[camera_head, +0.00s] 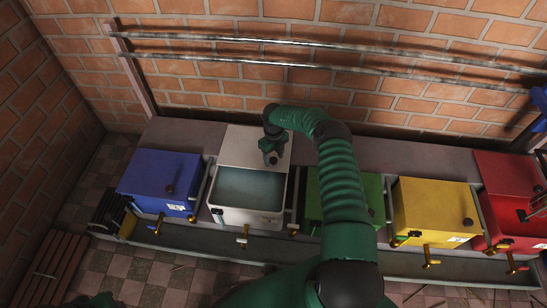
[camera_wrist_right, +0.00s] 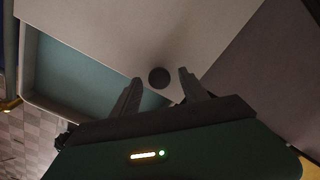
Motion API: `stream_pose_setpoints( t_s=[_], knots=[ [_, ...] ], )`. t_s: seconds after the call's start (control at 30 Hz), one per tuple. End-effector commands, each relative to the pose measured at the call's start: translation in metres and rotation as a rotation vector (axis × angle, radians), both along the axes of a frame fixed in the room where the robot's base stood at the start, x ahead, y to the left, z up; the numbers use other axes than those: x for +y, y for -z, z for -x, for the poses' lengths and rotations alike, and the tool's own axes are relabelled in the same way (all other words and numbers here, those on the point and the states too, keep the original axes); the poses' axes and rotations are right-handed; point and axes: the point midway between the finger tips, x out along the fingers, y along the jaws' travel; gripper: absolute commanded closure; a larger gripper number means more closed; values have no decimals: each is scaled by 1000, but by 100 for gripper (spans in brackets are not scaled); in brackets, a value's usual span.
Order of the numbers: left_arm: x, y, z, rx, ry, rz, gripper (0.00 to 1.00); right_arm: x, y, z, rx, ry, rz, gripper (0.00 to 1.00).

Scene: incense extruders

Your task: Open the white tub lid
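The white tub (camera_head: 215,214) stands between the blue and green tubs, with its top open and a teal inside showing. Its white lid (camera_head: 238,143) lies behind the opening, over the back ledge. A dark round knob (camera_wrist_right: 159,77) sits on the lid in the right wrist view. My right gripper (camera_head: 270,158) is over the lid; in the wrist view its two fingers (camera_wrist_right: 160,88) are apart, either side of the knob in the picture. I cannot tell whether they touch it. My left gripper is not in view.
A blue tub (camera_head: 160,178) is on the left; green (camera_head: 372,190), yellow (camera_head: 432,205) and red (camera_head: 503,195) tubs are on the right. Metal pipes (camera_head: 330,68) run along the brick wall behind. Taps (camera_head: 425,252) stick out in front, above a trough (camera_head: 180,236).

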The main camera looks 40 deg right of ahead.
Motion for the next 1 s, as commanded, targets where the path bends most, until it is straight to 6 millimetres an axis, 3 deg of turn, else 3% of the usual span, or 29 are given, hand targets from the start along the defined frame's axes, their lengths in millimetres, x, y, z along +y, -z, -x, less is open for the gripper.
stream_pose_setpoints(
  t_s=[0.27,0.37,0.8,1.0],
  knots=[
    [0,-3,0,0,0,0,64,0,-6,-1,-2,0,0,48],
    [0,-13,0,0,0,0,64,0,-24,-1,-3,0,0,48],
    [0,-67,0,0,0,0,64,-1,-145,-1,-1,0,0,48],
    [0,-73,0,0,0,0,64,-1,-166,-1,0,0,-1,48]
  ],
)
